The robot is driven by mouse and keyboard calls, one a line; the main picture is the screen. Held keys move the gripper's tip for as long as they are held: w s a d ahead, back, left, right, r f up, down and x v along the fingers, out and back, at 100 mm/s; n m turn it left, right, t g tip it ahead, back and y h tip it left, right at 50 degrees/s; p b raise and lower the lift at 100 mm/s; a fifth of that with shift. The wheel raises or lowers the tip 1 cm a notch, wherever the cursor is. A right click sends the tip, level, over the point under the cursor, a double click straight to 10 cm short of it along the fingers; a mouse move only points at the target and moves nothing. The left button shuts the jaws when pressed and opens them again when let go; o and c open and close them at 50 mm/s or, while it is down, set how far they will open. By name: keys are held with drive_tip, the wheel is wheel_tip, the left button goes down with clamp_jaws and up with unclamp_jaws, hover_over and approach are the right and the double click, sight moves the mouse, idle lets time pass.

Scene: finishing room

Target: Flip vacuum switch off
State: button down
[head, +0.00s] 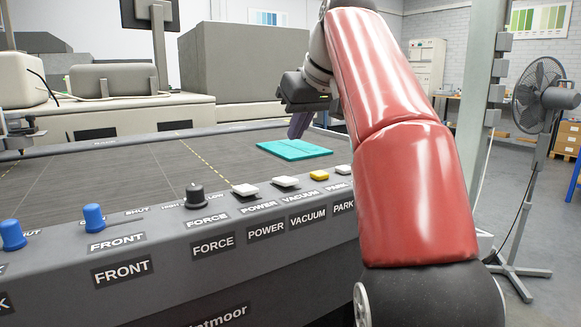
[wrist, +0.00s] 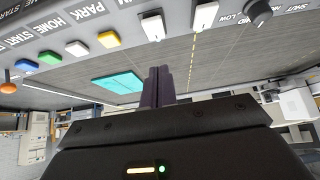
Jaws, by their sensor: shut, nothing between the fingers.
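The vacuum switch (head: 285,181) is a white rocker above the VACUUM label on the grey front panel, between the white power switch (head: 245,190) and the yellow park button (head: 319,175). The vacuum switch also shows in the wrist view (wrist: 153,26), beyond my fingertips. I cannot tell which way it is tipped. My gripper (head: 296,136) is shut and empty, its dark fingers pointing down over the table, behind the panel and apart from the switch. In the wrist view, its fingers (wrist: 158,70) stand together at the middle.
A teal sheet (head: 293,149) lies on the dark cutting table (head: 130,170) by my fingers. A force knob (head: 195,195) and blue levers (head: 94,217) line the panel to the left. A fan (head: 541,90) stands on the floor at right.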

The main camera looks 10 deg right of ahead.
hover_over(286, 180)
drive_tip(key=f, duration=0.6)
drive_tip(key=shift+s+d, duration=0.2)
drive_tip(key=shift+s, duration=0.2)
drive_tip(key=shift+s+f, duration=0.15)
drive_tip(key=shift+f, duration=0.15)
drive_tip(key=shift+s+d+f+b, duration=0.1)
drive_tip(key=shift+f+b, duration=0.5)
drive_tip(key=shift+f, duration=0.3)
drive_tip(key=f+b, duration=0.1)
drive_tip(key=t+b, duration=0.1)
drive_tip(key=b, duration=0.1)
drive_tip(key=shift+s+d+f+b, duration=0.1)
drive_tip(key=shift+s+f+b, duration=0.1)
drive_tip(key=shift+f+b, duration=0.15)
drive_tip(key=shift+r+p, duration=0.45)
drive_tip(key=shift+p, duration=0.1)
drive_tip(key=shift+r, duration=0.1)
drive_tip(key=shift+r+p, duration=0.7)
drive_tip(key=shift+p, duration=0.15)
